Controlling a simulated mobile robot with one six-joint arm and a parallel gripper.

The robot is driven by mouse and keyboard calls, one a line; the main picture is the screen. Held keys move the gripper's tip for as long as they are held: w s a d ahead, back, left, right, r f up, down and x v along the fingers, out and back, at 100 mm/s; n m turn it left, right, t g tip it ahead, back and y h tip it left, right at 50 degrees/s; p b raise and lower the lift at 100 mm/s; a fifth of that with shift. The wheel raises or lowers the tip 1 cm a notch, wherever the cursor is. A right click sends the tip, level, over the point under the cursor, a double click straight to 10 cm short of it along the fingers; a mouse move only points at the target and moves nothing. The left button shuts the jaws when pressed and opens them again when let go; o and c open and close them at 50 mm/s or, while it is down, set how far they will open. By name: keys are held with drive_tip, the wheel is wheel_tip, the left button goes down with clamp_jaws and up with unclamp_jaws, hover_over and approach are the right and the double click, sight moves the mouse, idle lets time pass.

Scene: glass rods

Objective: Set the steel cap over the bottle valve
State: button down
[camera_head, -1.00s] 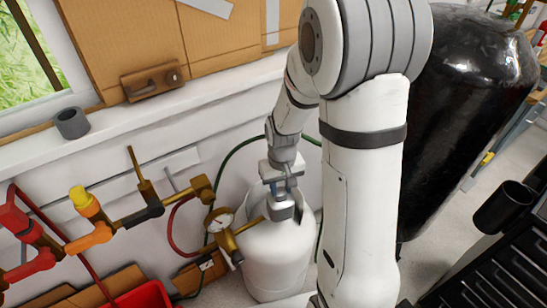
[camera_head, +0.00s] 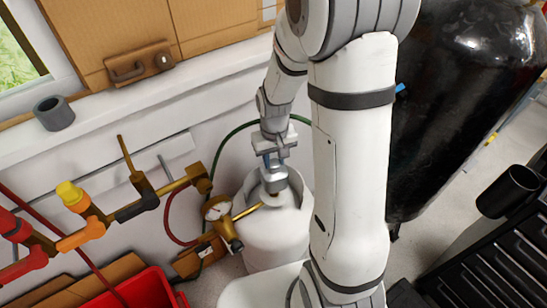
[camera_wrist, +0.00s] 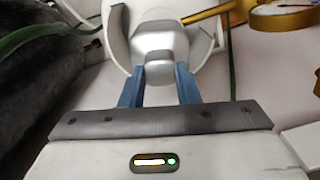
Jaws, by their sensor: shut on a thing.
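The steel cap (camera_head: 274,181) is a grey metal cup. My gripper (camera_head: 271,160) is shut on it from above, with blue fingers on both sides. In the wrist view the cap (camera_wrist: 160,42) shows between the blue fingertips of my gripper (camera_wrist: 160,76). The white gas bottle (camera_head: 275,238) stands upright below, and the cap is at the opening of its collar. The bottle valve is hidden behind the cap and collar. I cannot tell whether the cap touches the valve.
A brass regulator with a gauge (camera_head: 217,209) sits just left of the bottle, its stem reaching toward the collar. A green hose (camera_head: 222,150) curves behind. A large black tank (camera_head: 450,110) stands right. A red bin (camera_head: 140,292) is lower left.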

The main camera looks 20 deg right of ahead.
sight(274, 172)
drive_tip(key=shift+f+b, duration=1.85)
drive_tip(key=shift+f, duration=0.9)
drive_tip(key=shift+f+b, duration=0.55)
drive_tip(key=c, duration=1.4)
unclamp_jaws()
drive_tip(key=shift+o, duration=0.2)
drive_tip(key=shift+r, duration=0.15)
drive_tip(key=shift+w+r+p, duration=0.1)
drive_tip(key=shift+r+p, duration=4)
drive_tip(key=shift+r, duration=1.3)
drive_tip(key=s+r+t, duration=0.3)
drive_tip(key=s+r, duration=1.1)
drive_tip(key=r, duration=0.2)
drive_tip(key=shift+r+m, duration=0.3)
drive_tip(key=shift+r, duration=0.1)
